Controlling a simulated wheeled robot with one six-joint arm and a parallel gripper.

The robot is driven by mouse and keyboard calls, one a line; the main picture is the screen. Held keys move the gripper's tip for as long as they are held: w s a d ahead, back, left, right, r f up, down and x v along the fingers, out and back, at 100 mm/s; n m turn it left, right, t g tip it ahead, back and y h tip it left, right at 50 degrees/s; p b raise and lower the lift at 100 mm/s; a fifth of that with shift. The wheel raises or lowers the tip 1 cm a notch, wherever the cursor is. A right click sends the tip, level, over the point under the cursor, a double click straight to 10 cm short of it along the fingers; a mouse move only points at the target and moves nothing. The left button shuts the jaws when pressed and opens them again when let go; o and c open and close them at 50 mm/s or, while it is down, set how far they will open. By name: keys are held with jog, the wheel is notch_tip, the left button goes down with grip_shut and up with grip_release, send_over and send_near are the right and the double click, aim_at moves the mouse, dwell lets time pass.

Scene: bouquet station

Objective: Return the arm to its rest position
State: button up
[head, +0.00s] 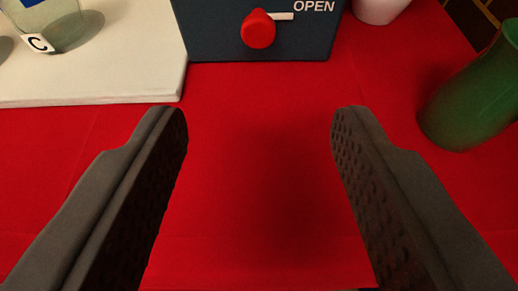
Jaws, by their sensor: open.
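My gripper (259,122) is open and empty, its two dark grey fingers with dimpled inner pads spread wide over a red cloth (255,190). The cloth's front edge shows at the bottom between the fingers. No object is between the fingers. The rest of my arm is out of view.
A dark blue box (215,35) marked OPEN, with a red knob (258,29), stands ahead. A white board (130,75) bearing a clear container labelled C (72,22) is at upper left. A green vessel (470,105) is at right; a pale pot (378,8) is behind.

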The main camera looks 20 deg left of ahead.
jog(key=shift+s+d+r, duration=0.15)
jog(key=shift+s, duration=0.25)
jog(key=s+a+r+m+t+h, duration=0.1)
jog(key=s+a+r+t+h, duration=0.25)
jog(key=a+r, duration=0.6)
jog(key=s+a+r+t+h, duration=0.2)
jog(key=s+a+r, duration=0.4)
jog(key=r, duration=0.7)
jog(key=s+a+r+m, duration=0.1)
jog(key=s+a, duration=0.6)
jog(key=s, duration=0.5)
jog(key=s+a+r+m, duration=0.1)
jog(key=s+a, duration=0.7)
jog(key=s, duration=0.3)
jog(key=shift+s+m+g+y, duration=0.35)
jog(key=shift+m+g+y, duration=0.05)
jog(key=shift+g+y, duration=0.05)
